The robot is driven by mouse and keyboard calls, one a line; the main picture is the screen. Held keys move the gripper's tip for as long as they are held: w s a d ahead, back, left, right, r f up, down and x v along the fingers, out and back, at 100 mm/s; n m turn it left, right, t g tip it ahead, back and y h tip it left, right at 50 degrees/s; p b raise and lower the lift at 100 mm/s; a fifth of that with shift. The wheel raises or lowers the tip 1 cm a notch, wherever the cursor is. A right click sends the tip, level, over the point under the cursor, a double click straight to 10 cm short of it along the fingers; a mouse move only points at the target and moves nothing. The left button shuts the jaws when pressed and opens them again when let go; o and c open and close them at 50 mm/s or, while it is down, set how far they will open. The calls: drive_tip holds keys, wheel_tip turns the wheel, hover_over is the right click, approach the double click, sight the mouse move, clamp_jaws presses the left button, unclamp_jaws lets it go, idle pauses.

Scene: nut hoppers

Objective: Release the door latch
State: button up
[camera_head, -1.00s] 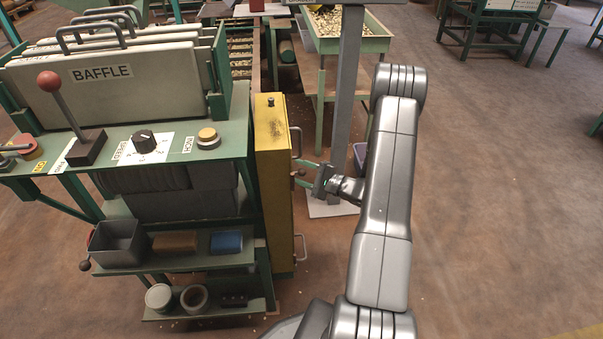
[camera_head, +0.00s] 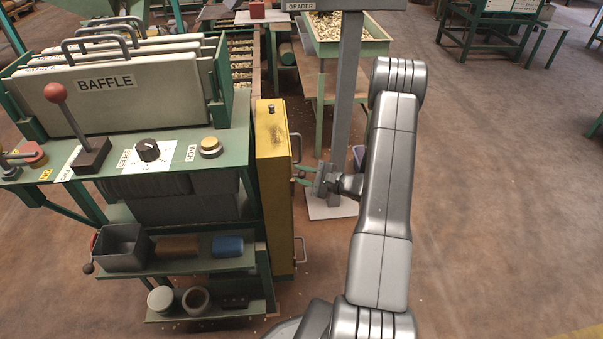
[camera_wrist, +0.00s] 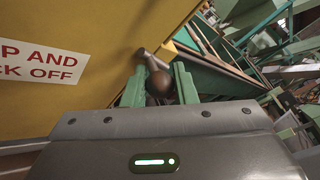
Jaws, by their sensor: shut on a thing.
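The yellow cabinet (camera_head: 274,190) stands at the right end of the green machine. Its door faces right and fills the left of the wrist view (camera_wrist: 70,100), with a white sign in red letters. The door latch (camera_wrist: 142,56) is a short metal lever ending in a dark brown ball knob (camera_wrist: 159,83). My gripper (camera_head: 298,174) reaches the door from the right, between two bar handles. In the wrist view its green fingers (camera_wrist: 160,88) are shut on the latch, one on each side of the knob. The latch is too small to make out in the head view.
An upper bar handle (camera_head: 297,148) and a lower one (camera_head: 301,250) stick out from the door. A grey post (camera_head: 345,110) on a pale base plate stands just behind my gripper. The floor (camera_head: 500,200) to the right is clear.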

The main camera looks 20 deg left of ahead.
drive_tip(key=m+p, duration=0.1)
drive_tip(key=r+m+h+p, duration=0.1)
drive_tip(key=m+g+h+p, duration=0.1)
drive_tip(key=p, duration=0.1)
drive_tip(key=shift+w+a+r, duration=0.15)
drive_tip(key=shift+w+r, duration=0.1)
drive_tip(key=shift+r, duration=0.1)
drive_tip(key=p, duration=0.1)
drive_tip(key=m+g+h+p, duration=0.1)
drive_tip(key=m+h+p, duration=0.1)
drive_tip(key=shift+w+a+r+g, duration=0.2)
drive_tip(key=shift+w+r+g, duration=0.1)
drive_tip(key=shift+w, duration=0.05)
drive_tip(key=shift+w+a+m+g+h+p, duration=0.2)
drive_tip(key=shift+w+m+g+h+p, duration=0.2)
drive_tip(key=shift+m+g+h+p, duration=0.45)
drive_tip(key=shift+w+a+m+g+h+p, duration=0.2)
drive_tip(key=shift+w+m+g+h+p, duration=0.25)
drive_tip(key=shift+m+g+p, duration=0.65)
drive_tip(key=shift+s, duration=0.1)
drive_tip(key=o, duration=1)
drive_tip(key=shift+c, duration=0.2)
